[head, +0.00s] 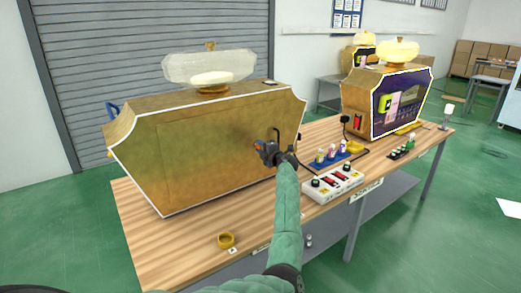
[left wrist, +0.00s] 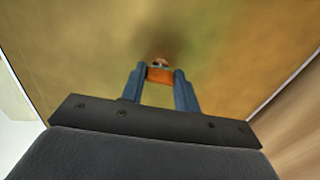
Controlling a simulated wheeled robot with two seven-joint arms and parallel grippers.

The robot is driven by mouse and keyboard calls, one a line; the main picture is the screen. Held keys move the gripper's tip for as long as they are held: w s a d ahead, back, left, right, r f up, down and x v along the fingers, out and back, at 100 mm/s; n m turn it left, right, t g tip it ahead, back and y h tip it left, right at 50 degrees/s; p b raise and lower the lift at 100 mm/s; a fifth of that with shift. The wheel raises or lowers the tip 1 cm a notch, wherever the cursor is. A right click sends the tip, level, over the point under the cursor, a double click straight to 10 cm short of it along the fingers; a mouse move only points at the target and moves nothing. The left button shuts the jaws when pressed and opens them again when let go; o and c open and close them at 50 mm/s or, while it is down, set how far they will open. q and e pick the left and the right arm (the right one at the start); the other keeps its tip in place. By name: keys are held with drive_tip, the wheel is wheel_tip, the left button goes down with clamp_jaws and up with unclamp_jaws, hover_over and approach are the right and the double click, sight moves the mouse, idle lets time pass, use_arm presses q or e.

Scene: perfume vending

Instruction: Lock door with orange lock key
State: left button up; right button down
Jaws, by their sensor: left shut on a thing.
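The large gold perfume machine (head: 140,165) stands on the wooden table with its plain back panel facing me. A faint rectangular door outline (head: 205,155) shows on that panel. My left gripper (head: 266,150) is at the right part of the panel, close to its surface. In the left wrist view the two blue fingers (left wrist: 160,78) are shut on the orange lock key (left wrist: 159,74), which points toward the gold panel. A small metallic bit shows at the key's far end; whether it sits in the lock cannot be told. My right gripper is not in view.
The front left of the table is mostly clear.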

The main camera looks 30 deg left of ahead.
use_arm(q)
drive_tip(key=shift+f, duration=0.1)
drive_tip(key=o, duration=1)
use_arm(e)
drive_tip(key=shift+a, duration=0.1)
use_arm(q)
drive_tip(key=b+v, duration=0.1)
drive_tip(key=v, duration=0.6)
drive_tip(key=shift+s+d+b, duration=0.15)
drive_tip(key=shift+d+b, duration=0.15)
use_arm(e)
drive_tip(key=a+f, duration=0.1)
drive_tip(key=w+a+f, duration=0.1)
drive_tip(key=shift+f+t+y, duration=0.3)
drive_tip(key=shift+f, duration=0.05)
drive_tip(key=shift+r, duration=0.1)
